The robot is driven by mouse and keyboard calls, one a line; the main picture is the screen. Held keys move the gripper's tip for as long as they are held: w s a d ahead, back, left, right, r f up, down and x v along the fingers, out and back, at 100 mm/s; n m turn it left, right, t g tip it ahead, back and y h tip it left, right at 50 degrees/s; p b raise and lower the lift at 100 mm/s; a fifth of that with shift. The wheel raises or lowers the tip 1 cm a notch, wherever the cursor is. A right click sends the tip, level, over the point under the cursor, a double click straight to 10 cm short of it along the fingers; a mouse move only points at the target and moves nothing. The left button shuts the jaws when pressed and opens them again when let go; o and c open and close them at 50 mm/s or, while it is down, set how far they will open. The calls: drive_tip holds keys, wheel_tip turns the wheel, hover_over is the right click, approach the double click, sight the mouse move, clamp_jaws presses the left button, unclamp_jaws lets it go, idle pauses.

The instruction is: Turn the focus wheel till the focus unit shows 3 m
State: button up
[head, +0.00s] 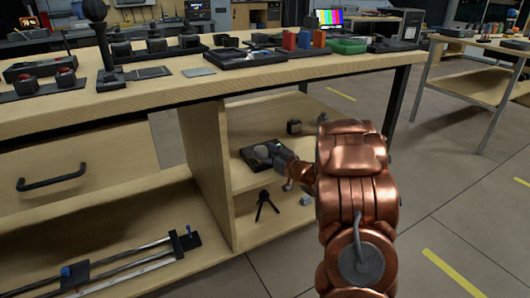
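A dark, flat unit (248,160) with a round grey wheel (262,153) on top lies on the middle shelf of the open bay under the bench. It looks like the focus unit. A tiny green spot shows near its right end, too small to read as a distance. My copper-coloured arm reaches into the bay from the right. My gripper (281,160) is at the right side of the wheel and hides part of the unit. I cannot tell whether the fingers touch the wheel, or whether they are open or shut.
A small dark cube (294,127) stands behind on the same shelf. A small black tripod (265,206) stands lower in the bay. The bench top (150,97) above carries many devices and trays. The bay's upright panel (206,165) is left of the unit. Open floor lies right.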

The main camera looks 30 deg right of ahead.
idle(0.3)
drive_tip(key=s, duration=0.4)
drive_tip(key=s+d, duration=0.1)
drive_tip(key=s, duration=0.3)
drive_tip(key=s+d, duration=0.1)
drive_tip(key=s, duration=0.2)
drive_tip(key=shift+s, duration=0.4)
